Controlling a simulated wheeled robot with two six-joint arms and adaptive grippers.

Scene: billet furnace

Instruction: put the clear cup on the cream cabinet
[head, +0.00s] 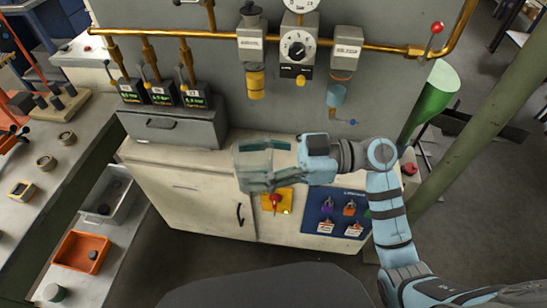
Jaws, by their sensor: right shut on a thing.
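The cream cabinet (185,195) stands in the middle, below the grey wall panel, with a dark handle on its front. My right gripper (262,165) comes in from the right and is over the front part of the cabinet's top. It is shut on the clear cup (250,160), which shows as a faint, see-through grey-green shape between the fingers. The fingers hide part of the cup. I cannot tell whether the cup touches the cabinet top. My left gripper is not in view.
A grey drawer box (172,128) with several small black display units takes up the cabinet top's left part. Brass pipes and gauges (299,47) hang on the wall behind. A green post (475,130) stands at right. A bench with an orange tray (81,252) is at left.

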